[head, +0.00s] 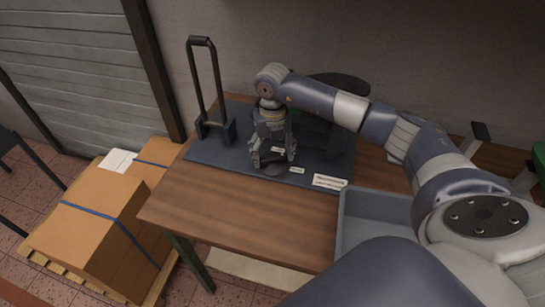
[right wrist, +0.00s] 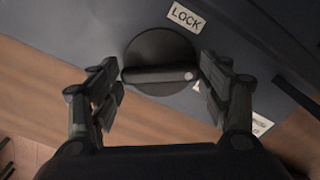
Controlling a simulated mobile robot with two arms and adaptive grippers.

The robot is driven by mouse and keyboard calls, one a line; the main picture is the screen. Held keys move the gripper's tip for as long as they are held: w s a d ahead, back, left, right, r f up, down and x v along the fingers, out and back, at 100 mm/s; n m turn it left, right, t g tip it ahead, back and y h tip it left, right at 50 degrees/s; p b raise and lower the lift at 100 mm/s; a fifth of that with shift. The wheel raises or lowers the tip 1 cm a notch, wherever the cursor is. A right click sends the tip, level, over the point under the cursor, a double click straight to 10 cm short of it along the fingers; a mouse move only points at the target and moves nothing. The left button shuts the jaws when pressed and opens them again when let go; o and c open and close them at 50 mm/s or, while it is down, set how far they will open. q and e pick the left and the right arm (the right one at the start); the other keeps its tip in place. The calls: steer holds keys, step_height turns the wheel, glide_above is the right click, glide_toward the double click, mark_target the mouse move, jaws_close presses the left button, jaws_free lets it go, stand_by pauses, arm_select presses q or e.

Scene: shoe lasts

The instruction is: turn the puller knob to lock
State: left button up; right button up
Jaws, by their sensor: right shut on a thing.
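The puller knob (right wrist: 160,48) is a dark round disc with a raised bar across it and a pale dot at the bar's right end in the right wrist view. A white LOCK label (right wrist: 186,18) lies above and to the right of the disc there; the dot does not point straight at it. My right gripper (right wrist: 161,73) is shut on the knob, with one finger at each end of the bar. In the head view my right gripper (head: 272,160) points down at the knob (head: 274,170), which shows only partly. My left gripper is not in view.
The dark base plate (head: 215,165) lies on a wooden table (head: 220,218). A tall black handle frame (head: 218,85) stands on its left. A grey bin (head: 375,215) is at the table's right. Cardboard boxes (head: 95,210) stand left on a pallet. The table's front left is bare.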

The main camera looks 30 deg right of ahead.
mark_target(272, 157)
steer(key=n+b, duration=0.3)
steer(key=n, duration=0.3)
steer(key=shift+f+b, duration=0.15)
steer(key=shift+b, duration=0.25)
steer(key=n+b, duration=0.2)
steer(key=n, duration=0.3)
steer(key=shift+n, duration=0.4)
steer(key=o, duration=1.1)
steer(key=shift+c, duration=0.2)
steer(key=shift+r, duration=0.45)
step_height(272, 157, up, 7)
steer(key=shift+s+r, duration=0.1)
steer(key=shift+r, duration=0.1)
